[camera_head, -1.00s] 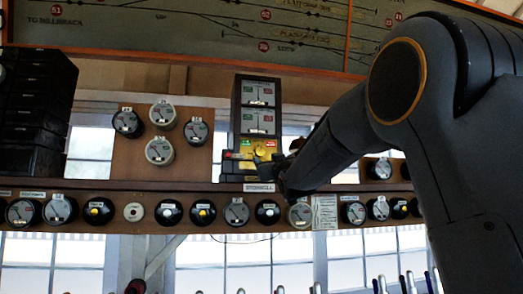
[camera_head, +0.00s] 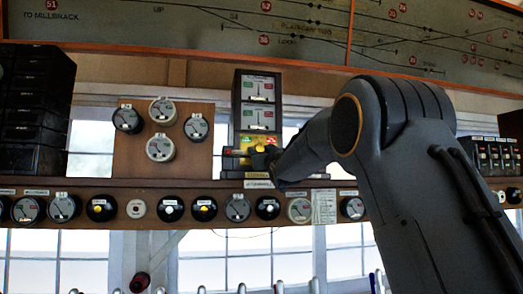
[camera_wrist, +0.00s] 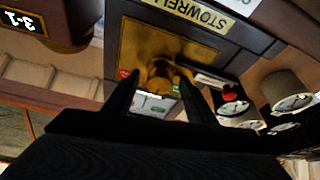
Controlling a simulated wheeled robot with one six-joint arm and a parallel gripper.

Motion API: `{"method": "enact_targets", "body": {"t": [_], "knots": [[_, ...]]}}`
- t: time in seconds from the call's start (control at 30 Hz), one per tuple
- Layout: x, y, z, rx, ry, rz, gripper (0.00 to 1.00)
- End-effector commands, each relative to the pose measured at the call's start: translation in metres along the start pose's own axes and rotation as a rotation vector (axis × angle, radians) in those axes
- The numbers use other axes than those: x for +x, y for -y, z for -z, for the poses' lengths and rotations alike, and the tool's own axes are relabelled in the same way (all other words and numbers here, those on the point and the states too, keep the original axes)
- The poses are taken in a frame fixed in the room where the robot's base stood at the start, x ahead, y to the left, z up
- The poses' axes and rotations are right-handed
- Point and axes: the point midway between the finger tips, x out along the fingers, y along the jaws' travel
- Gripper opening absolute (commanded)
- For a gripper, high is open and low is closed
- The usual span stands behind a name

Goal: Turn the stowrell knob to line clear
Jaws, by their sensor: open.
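The stowrell instrument (camera_head: 257,97) is a tall black box with two dial faces above a yellow lower panel, on the shelf in the head view. Its brass-yellow knob (camera_wrist: 160,74) shows in the wrist view, close to the "STOWRELL" plate (camera_wrist: 184,14). My gripper (camera_wrist: 158,80) is open, with one dark finger on each side of the knob in that view. I cannot tell whether the fingers touch it. In the head view my gripper (camera_head: 272,163) is at the instrument's lower front, partly covering the panel. The knob's pointer direction is not readable.
A row of round dials and plungers (camera_head: 237,208) runs along the shelf front below. A wooden board with several gauges (camera_head: 160,149) stands to the left, and black stacked boxes (camera_head: 38,110) stand farther left. A track diagram (camera_head: 200,30) hangs above.

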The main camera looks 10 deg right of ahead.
Motion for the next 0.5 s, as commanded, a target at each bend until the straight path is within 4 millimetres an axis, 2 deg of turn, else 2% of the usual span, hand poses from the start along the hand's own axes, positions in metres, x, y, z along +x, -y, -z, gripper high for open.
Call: {"method": "enact_targets", "body": {"t": [0.1,0.33,0.5], "knots": [[-0.0001,0.0002,-0.0001,0.000,0.000,0.000,0.49],[-0.0002,0.0003,0.0001,0.000,0.000,0.000,0.10],[-0.0003,0.0001,0.0000,-0.006,0.000,0.003,0.10]]}}
